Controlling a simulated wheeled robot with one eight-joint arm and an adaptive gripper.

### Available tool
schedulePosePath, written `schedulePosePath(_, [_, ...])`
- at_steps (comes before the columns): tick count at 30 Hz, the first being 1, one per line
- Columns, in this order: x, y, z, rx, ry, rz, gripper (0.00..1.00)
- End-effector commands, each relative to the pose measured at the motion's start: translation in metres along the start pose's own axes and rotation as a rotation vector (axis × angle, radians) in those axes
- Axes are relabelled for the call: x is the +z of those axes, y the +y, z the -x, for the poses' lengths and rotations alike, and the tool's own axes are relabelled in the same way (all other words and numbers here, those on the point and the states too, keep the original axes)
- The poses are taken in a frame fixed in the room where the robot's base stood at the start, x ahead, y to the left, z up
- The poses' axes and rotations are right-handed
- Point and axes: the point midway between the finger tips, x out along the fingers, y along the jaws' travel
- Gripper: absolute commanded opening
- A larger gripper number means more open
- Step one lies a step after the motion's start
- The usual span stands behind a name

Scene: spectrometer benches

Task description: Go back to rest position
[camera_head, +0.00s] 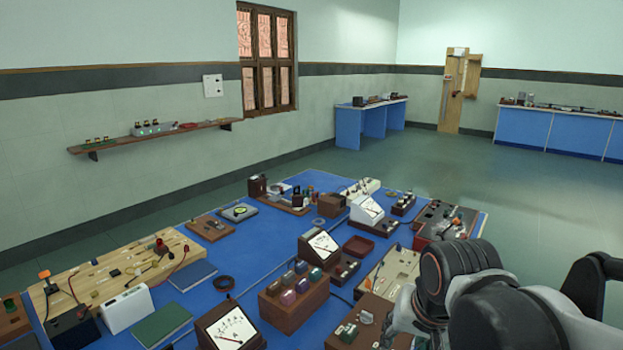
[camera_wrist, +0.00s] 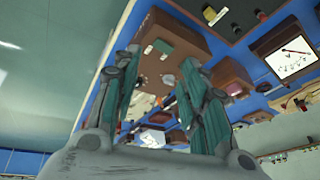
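My gripper (camera_wrist: 158,72) shows in the wrist view with its two green-grey fingers spread apart. Nothing is held between them. Behind the gap a brown wooden box (camera_wrist: 178,38) with small fittings on top can be seen, apart from the fingers as far as I can tell. In the head view my arm fills the lower right, over the right front of the blue bench (camera_head: 262,258). My fingers cannot be made out there.
The bench is crowded with meters (camera_head: 230,328), a brown box with coloured knobs (camera_head: 293,300), a wooden circuit board (camera_head: 120,272) and books (camera_head: 163,325). Open floor (camera_head: 540,215) lies right of it. Blue side benches (camera_head: 365,125) and a wall shelf (camera_head: 150,137) stand farther off.

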Motion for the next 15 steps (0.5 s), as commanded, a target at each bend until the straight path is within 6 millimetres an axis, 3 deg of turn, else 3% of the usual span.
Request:
schedulePosePath(6, [0.025,0.029,0.024,-0.016,0.113,0.154,0.40])
schedulePosePath(15, [0.045,0.050,0.036,-0.009,0.219,0.300,0.40])
